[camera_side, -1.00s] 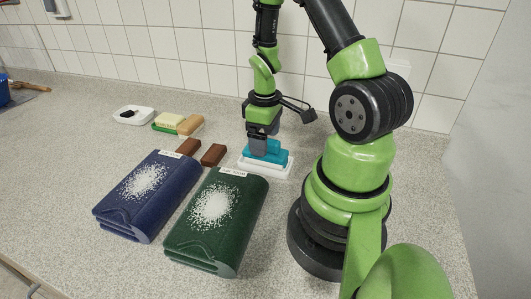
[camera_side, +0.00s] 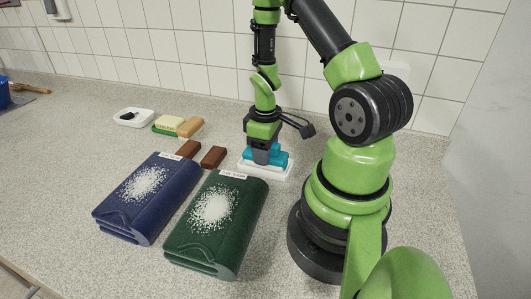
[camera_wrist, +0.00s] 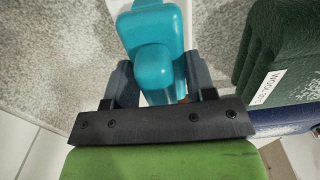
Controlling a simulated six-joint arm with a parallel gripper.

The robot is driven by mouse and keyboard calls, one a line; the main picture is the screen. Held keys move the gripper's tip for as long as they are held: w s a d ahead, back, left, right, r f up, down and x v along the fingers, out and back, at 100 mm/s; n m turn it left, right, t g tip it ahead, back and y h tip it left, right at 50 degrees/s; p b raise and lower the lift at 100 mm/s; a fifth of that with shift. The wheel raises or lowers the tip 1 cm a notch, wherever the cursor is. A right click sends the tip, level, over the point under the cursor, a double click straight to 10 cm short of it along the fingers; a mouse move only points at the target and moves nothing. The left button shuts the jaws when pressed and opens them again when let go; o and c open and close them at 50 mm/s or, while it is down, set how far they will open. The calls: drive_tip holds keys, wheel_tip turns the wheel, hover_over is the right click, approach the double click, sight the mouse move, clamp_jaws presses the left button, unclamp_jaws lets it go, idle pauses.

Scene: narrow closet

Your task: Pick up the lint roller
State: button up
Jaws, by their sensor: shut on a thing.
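The lint roller, a teal block-like thing (camera_side: 278,158), sits in a white tray (camera_side: 253,172) on the counter in the side view. My gripper (camera_side: 262,155) points down and is shut on it. In the wrist view the teal lint roller (camera_wrist: 155,60) lies between the two dark fingers of my gripper (camera_wrist: 158,85), one on each side. Its lower part is hidden in the side view, and I cannot see clear space between it and the tray.
A folded green garment (camera_side: 205,240) and a folded navy one (camera_side: 120,215), both speckled white, lie to the front left. Two brown blocks (camera_side: 213,157) are close by. Brushes (camera_side: 170,124) and a white dish (camera_side: 133,118) stand further left. A tiled wall is behind.

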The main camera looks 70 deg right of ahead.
drive_tip(key=shift+r, duration=0.1)
wheel_tip(320, 180, up, 10)
drive_tip(key=shift+f, duration=0.1)
idle(0.4)
